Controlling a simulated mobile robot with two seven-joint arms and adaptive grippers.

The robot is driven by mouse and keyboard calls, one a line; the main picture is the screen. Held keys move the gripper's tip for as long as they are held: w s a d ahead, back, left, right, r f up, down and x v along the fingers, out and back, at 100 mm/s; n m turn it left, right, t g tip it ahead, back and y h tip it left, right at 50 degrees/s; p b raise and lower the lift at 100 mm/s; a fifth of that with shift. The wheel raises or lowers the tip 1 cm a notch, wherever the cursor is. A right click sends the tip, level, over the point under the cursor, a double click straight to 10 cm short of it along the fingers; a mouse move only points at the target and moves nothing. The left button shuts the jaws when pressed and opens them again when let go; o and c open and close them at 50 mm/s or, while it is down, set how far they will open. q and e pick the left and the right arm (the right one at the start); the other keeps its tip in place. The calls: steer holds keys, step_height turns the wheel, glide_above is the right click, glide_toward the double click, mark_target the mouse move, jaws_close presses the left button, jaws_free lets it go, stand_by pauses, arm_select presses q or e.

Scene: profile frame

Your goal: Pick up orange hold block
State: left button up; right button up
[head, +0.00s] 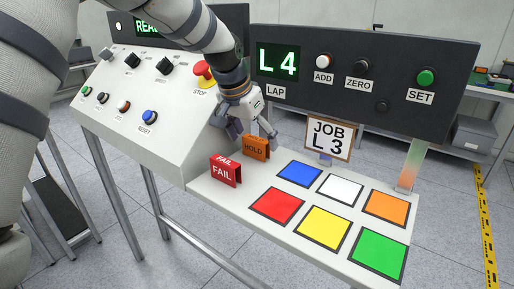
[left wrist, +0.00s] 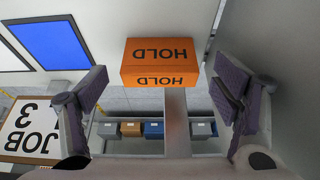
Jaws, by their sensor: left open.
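The orange HOLD block (head: 256,149) stands on the white shelf (head: 230,188) near the sloped panel, behind the red FAIL block (head: 225,171). My left gripper (head: 247,136) is over the HOLD block, its fingers pointing down toward it. In the left wrist view the HOLD block (left wrist: 160,62) lies ahead, between and beyond the two open fingers (left wrist: 163,108), with clear space on both sides. The fingers do not appear to touch it. My right gripper is not in view.
Coloured squares, such as the blue one (head: 300,174), cover the shelf to the right. The JOB L3 sign (head: 329,138) stands close to the right of the gripper. The red stop button (head: 203,72) and sloped panel (head: 150,95) are to the left.

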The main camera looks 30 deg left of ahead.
arm_select(q)
steer(key=shift+x, duration=1.25)
steer(key=shift+f, duration=0.15)
steer(key=shift+c, duration=1)
steer(key=c, duration=0.7)
steer(key=shift+r, duration=0.25)
